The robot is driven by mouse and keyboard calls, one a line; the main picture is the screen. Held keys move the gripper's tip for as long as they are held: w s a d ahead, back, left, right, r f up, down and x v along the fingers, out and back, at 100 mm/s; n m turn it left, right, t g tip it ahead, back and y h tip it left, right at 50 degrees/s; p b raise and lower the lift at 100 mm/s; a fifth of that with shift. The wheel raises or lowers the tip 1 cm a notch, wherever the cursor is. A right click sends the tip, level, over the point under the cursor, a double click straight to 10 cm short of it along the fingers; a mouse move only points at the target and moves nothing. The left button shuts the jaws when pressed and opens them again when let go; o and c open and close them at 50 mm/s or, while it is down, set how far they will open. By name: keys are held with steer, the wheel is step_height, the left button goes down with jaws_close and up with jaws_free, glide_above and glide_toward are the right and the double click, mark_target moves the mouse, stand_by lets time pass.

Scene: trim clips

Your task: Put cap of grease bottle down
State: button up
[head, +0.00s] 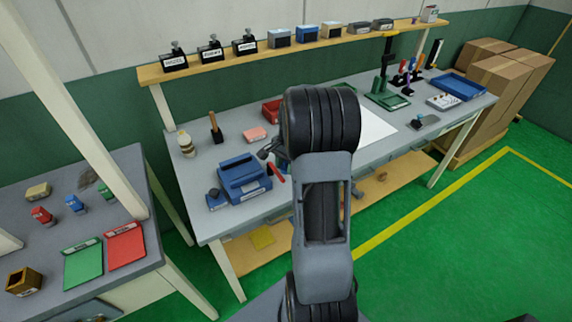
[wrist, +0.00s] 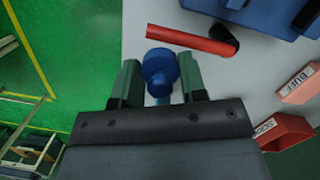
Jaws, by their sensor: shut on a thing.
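In the wrist view, my gripper (wrist: 160,82) has its green fingers shut on a round blue piece (wrist: 158,66), which looks like the cap. It is held over the edge of the grey workbench (wrist: 135,25). In the head view, my arm hides most of the gripper and the piece. A cream bottle with a brown band (head: 186,143), possibly the grease bottle, stands upright at the workbench's left end. I cannot tell whether its top is open.
A blue fixture (head: 243,180) stands near the front edge, with a red bar (wrist: 193,38) beside it. A wooden-handled tool (head: 215,128), a pink block (head: 255,134) and a red bin (head: 272,110) are behind. A white sheet (head: 375,127) lies right of my arm.

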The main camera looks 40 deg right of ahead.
steer(key=shift+f, duration=0.5)
steer(key=o, duration=0.9)
steer(key=shift+r, duration=0.1)
steer(key=r, duration=0.4)
steer(key=d+r, duration=0.1)
steer(key=r, duration=0.8)
steer(key=shift+w+d, duration=0.25)
steer(key=shift+d, duration=0.15)
